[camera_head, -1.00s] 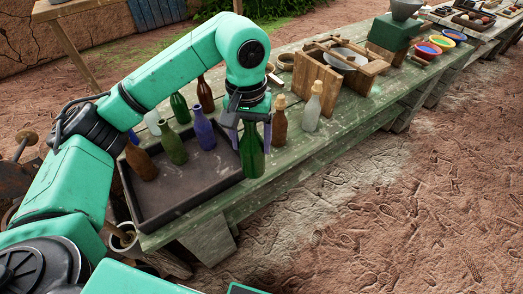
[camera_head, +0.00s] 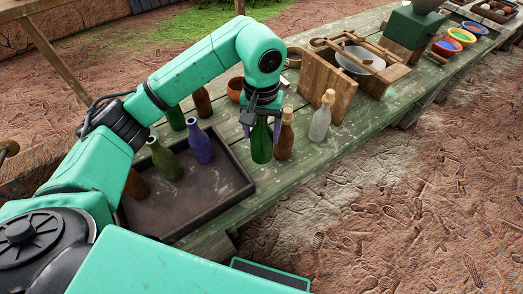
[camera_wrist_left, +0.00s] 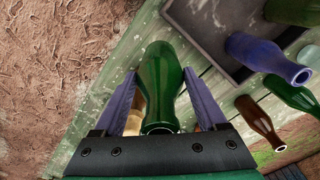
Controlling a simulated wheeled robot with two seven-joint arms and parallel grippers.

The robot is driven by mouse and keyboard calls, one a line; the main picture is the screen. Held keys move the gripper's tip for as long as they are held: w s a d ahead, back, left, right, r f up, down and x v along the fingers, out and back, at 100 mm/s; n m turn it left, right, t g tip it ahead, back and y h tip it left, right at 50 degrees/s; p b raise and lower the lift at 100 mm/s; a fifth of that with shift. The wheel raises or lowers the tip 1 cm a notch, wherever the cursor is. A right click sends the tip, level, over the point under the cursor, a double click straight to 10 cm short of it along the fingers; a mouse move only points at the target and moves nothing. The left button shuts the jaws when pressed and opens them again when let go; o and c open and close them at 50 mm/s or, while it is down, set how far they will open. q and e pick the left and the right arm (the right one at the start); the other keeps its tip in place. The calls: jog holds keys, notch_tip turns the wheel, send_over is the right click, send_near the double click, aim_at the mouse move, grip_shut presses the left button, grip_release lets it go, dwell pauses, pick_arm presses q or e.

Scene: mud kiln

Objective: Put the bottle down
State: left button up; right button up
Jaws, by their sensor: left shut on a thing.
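My left gripper (camera_head: 262,122) is shut on a green bottle (camera_head: 261,148) and holds it upright by its upper part. The bottle is beside the tray's right edge, over the green table (camera_head: 290,172), next to a brown bottle. I cannot tell whether its base touches the table. In the left wrist view the green bottle (camera_wrist_left: 161,85) sits between the two purple fingers (camera_wrist_left: 163,90). My right gripper is in neither view.
A dark tray (camera_head: 205,209) holds several bottles, among them a blue-purple one (camera_head: 199,145). A corked brown bottle (camera_head: 285,138) and a clear bottle (camera_head: 320,118) stand to the right. A wooden box (camera_head: 325,83) stands behind. Bare planks lie in front of these bottles.

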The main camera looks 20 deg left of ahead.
aim_at(261, 151)
pick_arm(q)
jog(key=f, duration=0.3)
jog(key=f+p, duration=0.1)
jog(key=f, duration=0.1)
jog(key=f+p, duration=0.1)
jog(key=f, duration=0.2)
jog(key=shift+w+a+f, duration=0.1)
jog(key=shift+w+f, duration=0.2)
jog(key=shift+f, duration=0.25)
jog(key=shift+f+b, duration=0.2)
jog(key=shift+b, duration=0.15)
jog(key=o, duration=1.4)
jog(key=shift+r, duration=0.1)
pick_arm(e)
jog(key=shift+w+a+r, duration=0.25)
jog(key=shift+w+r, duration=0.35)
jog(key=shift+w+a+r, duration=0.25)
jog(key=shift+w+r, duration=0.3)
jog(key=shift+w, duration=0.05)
